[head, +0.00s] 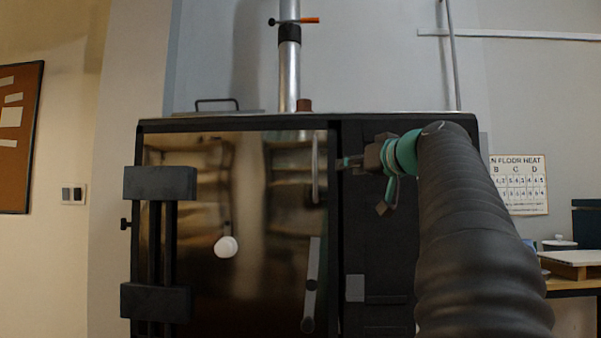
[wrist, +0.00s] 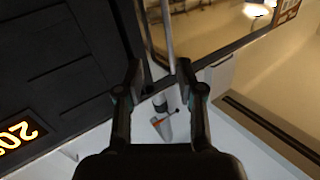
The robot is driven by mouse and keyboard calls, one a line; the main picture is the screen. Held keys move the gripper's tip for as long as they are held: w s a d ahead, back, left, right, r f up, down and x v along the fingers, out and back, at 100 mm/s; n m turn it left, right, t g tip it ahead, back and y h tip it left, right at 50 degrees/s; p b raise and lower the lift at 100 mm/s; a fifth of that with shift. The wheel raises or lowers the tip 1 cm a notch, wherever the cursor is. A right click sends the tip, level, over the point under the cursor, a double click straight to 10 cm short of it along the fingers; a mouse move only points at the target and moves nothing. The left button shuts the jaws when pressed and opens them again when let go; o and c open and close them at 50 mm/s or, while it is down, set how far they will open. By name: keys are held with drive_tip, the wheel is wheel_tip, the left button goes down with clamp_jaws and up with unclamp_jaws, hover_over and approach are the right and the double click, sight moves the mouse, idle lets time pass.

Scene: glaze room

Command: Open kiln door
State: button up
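The kiln door (head: 270,200) is a shiny, reflective panel, closed in its black frame, with dark hinges on its left. A slim upright handle (head: 315,168) is near its upper right edge. My gripper (head: 345,163) is just right of this handle, its fingers pointing left. In the wrist view my gripper (wrist: 160,68) has its fingers apart, with the handle bar (wrist: 167,35) between them in the picture. I see no finger pressing on the bar; the depth between them is hard to tell. The door's reflective face (wrist: 215,20) shows beside it.
A round white knob (head: 226,246) and a lower lever (head: 311,285) are on the door. The dark control panel (head: 375,260) is right of it, with a lit display (wrist: 18,135). A flue pipe (head: 289,75) rises behind. A bench (head: 572,262) is at right.

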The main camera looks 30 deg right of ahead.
sight(316, 168)
drive_tip(key=shift+n+y, duration=0.4)
drive_tip(key=shift+n, duration=0.5)
drive_tip(key=w+p, duration=0.1)
drive_tip(key=w, duration=0.3)
drive_tip(key=w+p, duration=0.1)
drive_tip(key=w, duration=0.4)
drive_tip(key=w+a+p, duration=0.1)
drive_tip(key=w+p, duration=0.1)
drive_tip(key=w, duration=0.2)
drive_tip(key=shift+w+r, duration=0.4)
clamp_jaws()
drive_tip(key=shift+a, duration=0.1)
